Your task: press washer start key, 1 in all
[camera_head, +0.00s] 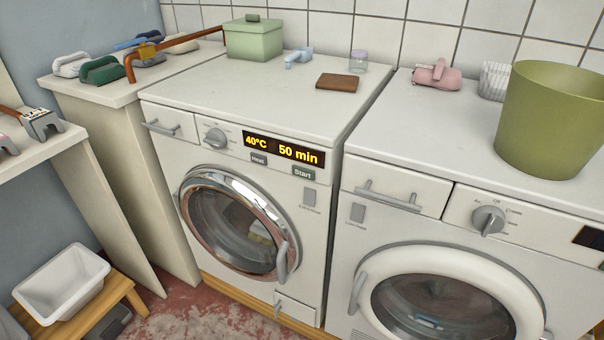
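The washer (330,215) with a lit display stands in the middle of the head view. Its display (284,149) reads 40°C and 50 min in yellow. The Start key (303,174) is a small grey-green key below the right part of the display. A similar key marked Heat (258,159) sits to its left. The round chrome-rimmed door (240,222) looks shut, with some pale and yellowish cloth behind the glass. A dial (215,138) is left of the display. Neither of my grippers shows in this view, and nothing covers the Start key.
A second white machine (400,225) stands to the right, with a green bin (550,120) on top. A green box (253,40), a brown block (338,82) and a jar (358,62) stand on the washer. A white tub (62,285) stands on a stool at lower left.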

